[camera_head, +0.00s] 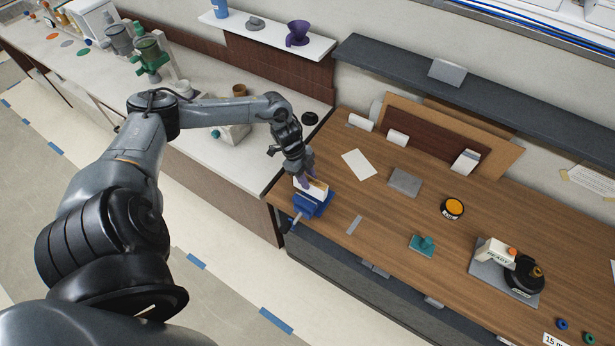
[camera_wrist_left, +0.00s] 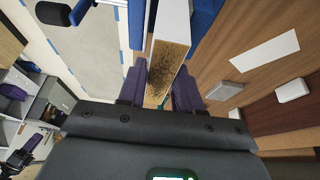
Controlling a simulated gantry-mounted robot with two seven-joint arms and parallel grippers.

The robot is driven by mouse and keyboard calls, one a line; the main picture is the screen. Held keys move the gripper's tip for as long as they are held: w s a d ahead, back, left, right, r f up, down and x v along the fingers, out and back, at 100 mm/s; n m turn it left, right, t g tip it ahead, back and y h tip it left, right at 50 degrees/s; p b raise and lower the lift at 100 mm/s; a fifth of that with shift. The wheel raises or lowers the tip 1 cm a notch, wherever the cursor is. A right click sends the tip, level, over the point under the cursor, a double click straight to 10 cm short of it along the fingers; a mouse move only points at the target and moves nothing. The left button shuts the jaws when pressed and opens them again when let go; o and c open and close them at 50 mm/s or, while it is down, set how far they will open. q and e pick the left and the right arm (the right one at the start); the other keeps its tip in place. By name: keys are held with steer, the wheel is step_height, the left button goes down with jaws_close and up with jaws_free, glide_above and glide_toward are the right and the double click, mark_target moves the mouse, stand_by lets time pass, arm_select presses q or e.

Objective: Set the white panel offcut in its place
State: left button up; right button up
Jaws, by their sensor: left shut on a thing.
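The white panel offcut (camera_head: 316,189) is in my left gripper (camera_head: 308,181) at the left end of the wooden bench. In the left wrist view the offcut (camera_wrist_left: 168,60) shows a speckled brown chipboard edge and a white face, between the two purple fingers of my left gripper (camera_wrist_left: 159,88). A blue vise (camera_head: 312,207) stands on the bench corner just under the offcut. Blue vise parts (camera_wrist_left: 206,16) show on both sides of the offcut in the left wrist view. I cannot tell whether the offcut touches the vise. My right gripper is not in view.
On the wooden bench lie a white sheet (camera_head: 359,164), a grey plate (camera_head: 405,181), a teal block (camera_head: 422,244) and an orange-topped tin (camera_head: 452,207). A grinder (camera_head: 523,276) stands at the right. A white counter (camera_head: 225,93) adjoins on the left.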

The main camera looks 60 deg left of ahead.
arm_select(q)
steer(key=shift+f, duration=0.15)
steer(key=shift+f+b, duration=0.8)
steer(key=shift+f, duration=0.2)
steer(key=shift+f+b, duration=0.8)
steer(key=shift+f, duration=0.4)
steer(key=shift+f, duration=0.15)
steer(key=o, duration=1.1)
steer(key=shift+o, duration=0.2)
steer(key=b+v, duration=0.1)
steer(key=v, duration=0.8)
steer(key=shift+s+a+r+b, duration=0.1)
steer(key=shift+r+b, duration=0.1)
steer(key=shift+b, duration=0.1)
steer(key=shift+s+a+r, duration=0.1)
steer(key=shift+a+r, duration=0.05)
steer(key=shift+r, duration=0.5)
